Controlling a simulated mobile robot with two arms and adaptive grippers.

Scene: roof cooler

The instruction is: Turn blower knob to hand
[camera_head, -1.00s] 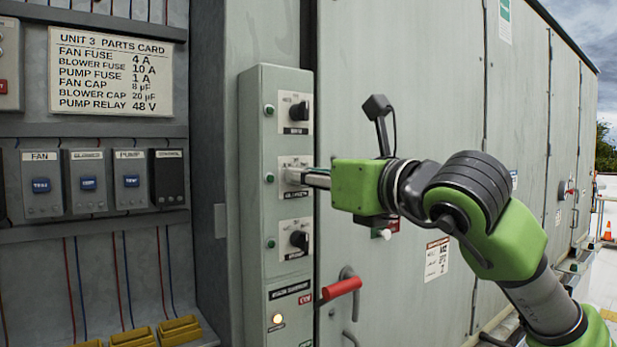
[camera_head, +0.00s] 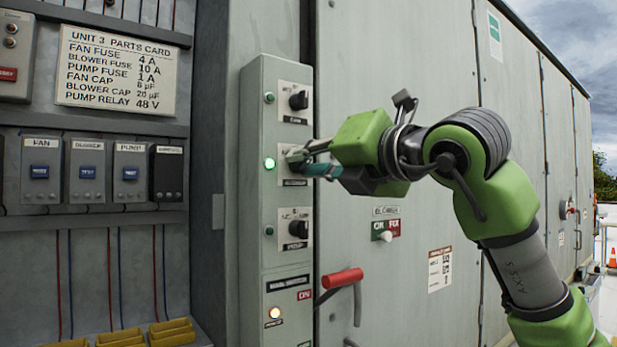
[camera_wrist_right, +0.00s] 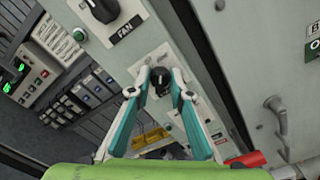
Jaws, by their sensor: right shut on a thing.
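The blower knob is the middle of three black knobs on a grey control column (camera_head: 252,90). In the head view the fingers of my right gripper (camera_head: 297,159) mostly cover it. In the wrist view the dark blower knob (camera_wrist_right: 160,79) sits between the two teal-padded fingertips of my right gripper (camera_wrist_right: 161,73), which is shut on it. The gripper is rolled to a slant against the panel. The green lamp (camera_head: 269,163) beside this knob is lit. My left gripper is in neither view.
The fan knob (camera_head: 299,100) is above and the pump knob (camera_head: 298,228) below. A red-handled lever (camera_head: 342,278) sticks out at lower right of the column. A blower OK/FIX switch (camera_head: 385,235) is on the door. Fuse boxes (camera_head: 86,170) are on the left.

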